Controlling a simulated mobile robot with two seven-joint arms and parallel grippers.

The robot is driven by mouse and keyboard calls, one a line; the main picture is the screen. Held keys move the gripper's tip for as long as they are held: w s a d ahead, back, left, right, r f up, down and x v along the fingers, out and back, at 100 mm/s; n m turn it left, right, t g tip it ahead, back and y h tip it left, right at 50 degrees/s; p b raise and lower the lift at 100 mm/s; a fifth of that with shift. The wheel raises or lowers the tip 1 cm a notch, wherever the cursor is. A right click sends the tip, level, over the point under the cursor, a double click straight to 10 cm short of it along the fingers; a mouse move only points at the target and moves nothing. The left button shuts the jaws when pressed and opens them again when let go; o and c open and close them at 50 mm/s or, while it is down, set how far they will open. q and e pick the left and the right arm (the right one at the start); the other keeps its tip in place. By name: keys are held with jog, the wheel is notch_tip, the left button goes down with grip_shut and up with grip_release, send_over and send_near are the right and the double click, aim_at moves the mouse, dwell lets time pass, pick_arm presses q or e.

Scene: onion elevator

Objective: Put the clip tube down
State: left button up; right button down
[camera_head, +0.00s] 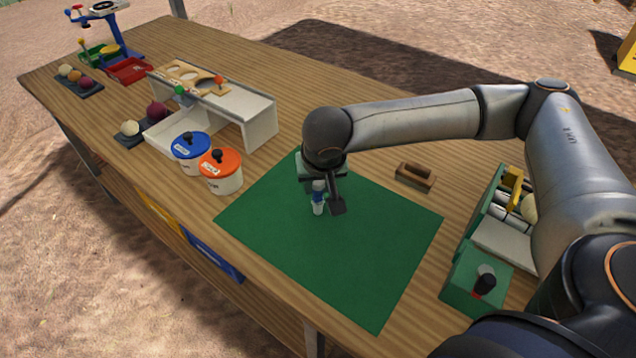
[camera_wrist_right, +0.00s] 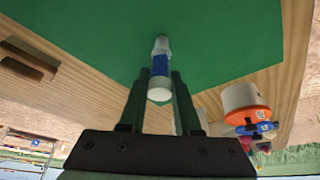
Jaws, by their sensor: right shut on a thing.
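The clip tube (camera_head: 318,205) is a small white tube with a blue band. It is upright at the green mat (camera_head: 330,255), near the mat's back half; I cannot tell whether its foot touches the mat. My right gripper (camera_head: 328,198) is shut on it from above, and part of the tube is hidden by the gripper. In the right wrist view the tube (camera_wrist_right: 160,66) sits between the two fingers (camera_wrist_right: 159,92), its white end toward the camera. My left gripper is not in view.
A wooden block with a dark top (camera_head: 415,177) lies right of the mat. A blue-lidded tub (camera_head: 190,152) and an orange-lidded tub (camera_head: 221,172) stand to the left. A green box (camera_head: 476,283) with a dark knob is at the right. The mat's front is bare.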

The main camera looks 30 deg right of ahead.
jog(key=shift+f, duration=0.25)
jog(key=c, duration=0.6)
grip_release()
jog(key=shift+r, duration=0.1)
